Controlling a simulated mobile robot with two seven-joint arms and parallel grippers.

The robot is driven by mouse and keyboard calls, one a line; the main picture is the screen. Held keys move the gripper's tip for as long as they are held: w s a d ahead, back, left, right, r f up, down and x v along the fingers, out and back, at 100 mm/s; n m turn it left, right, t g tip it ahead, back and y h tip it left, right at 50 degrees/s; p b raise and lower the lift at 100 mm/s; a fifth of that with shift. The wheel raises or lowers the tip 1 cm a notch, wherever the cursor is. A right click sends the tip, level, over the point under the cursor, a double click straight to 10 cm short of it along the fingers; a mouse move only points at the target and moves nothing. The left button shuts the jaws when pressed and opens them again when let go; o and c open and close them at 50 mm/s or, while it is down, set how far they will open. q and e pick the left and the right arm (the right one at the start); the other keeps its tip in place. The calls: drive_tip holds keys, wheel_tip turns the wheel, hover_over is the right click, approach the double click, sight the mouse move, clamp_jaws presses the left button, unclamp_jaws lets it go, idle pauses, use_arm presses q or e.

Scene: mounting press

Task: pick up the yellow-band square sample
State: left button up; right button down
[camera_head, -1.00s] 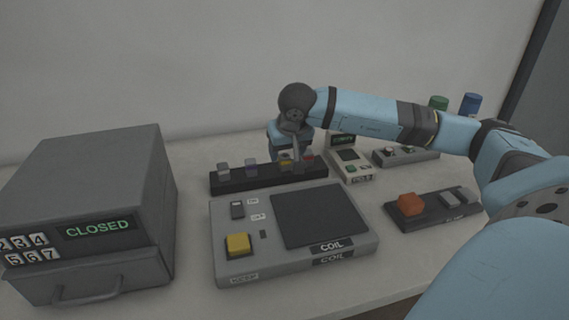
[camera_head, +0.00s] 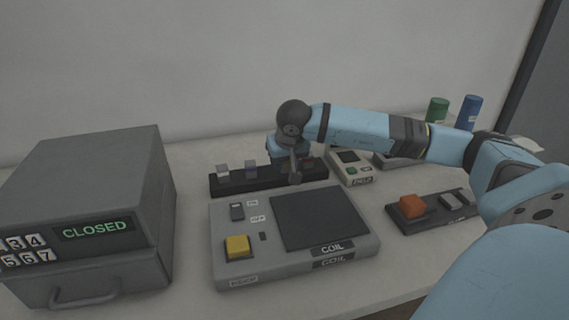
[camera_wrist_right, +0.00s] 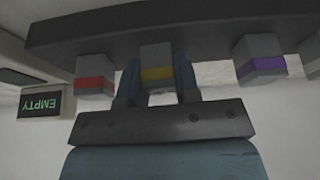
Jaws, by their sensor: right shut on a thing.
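The yellow-band square sample (camera_wrist_right: 157,73) is a grey block with a yellow stripe. In the right wrist view it sits between the two fingers of my right gripper (camera_wrist_right: 158,85), which is shut on it. It still appears at the dark rack (camera_wrist_right: 210,22), in line with the other samples. In the head view my right gripper (camera_head: 294,168) is over the right part of the rack (camera_head: 228,184), and the wrist hides the sample there. My left gripper is not in view.
A red-band sample (camera_wrist_right: 95,76) and a purple-band sample (camera_wrist_right: 258,60) flank the held one closely. A coil unit (camera_head: 222,215) lies in front of the rack. A grey box reading CLOSED (camera_head: 100,170) stands left. A panel with an orange button (camera_head: 411,206) lies right.

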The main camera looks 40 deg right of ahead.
wheel_tip(320, 180, up, 20)
drive_tip(key=p, duration=0.3)
idle(0.4)
